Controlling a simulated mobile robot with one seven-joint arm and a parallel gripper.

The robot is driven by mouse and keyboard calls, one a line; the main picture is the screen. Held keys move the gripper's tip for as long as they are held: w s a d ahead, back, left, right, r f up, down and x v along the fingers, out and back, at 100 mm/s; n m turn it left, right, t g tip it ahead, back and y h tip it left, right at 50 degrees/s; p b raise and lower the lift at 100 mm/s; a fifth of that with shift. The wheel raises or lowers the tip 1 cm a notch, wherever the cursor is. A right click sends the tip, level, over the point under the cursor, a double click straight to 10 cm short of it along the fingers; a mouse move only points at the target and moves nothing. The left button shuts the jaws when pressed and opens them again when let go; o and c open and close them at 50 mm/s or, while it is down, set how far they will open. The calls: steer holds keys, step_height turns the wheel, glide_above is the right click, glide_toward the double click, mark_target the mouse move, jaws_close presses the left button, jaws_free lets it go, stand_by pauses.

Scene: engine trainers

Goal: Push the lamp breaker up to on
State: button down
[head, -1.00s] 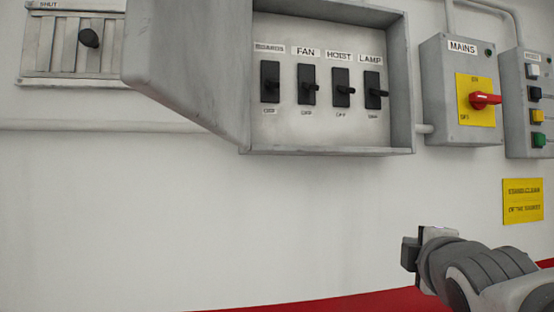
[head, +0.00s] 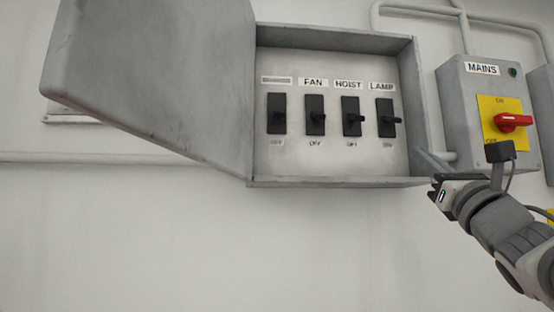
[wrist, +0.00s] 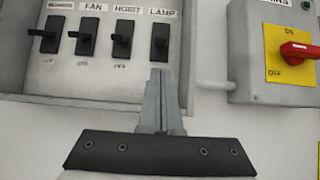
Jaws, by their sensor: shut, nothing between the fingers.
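The lamp breaker (head: 385,118) is a black switch at the right end of a row in an open grey box. Its short lever sticks out at about mid-height; I cannot tell its exact position. The LAMP label is above it. It also shows in the wrist view (wrist: 160,42). My gripper (head: 437,187) is at the lower right corner of the box in the head view. In the wrist view my gripper (wrist: 160,75) has its fingers together, pointing up, with the tips just below the lamp breaker in the picture. Nothing is held.
The breaker box (head: 330,181) has its grey door (head: 160,85) swung open to the left. Fan (head: 315,115) and hoist (head: 351,116) breakers are left of the lamp one. A mains box (head: 475,95) with a red handle (head: 513,122) is at the right. The wall below is clear.

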mark_target(386, 118)
steer(key=p+x, duration=0.4)
steer(key=x, duration=0.6)
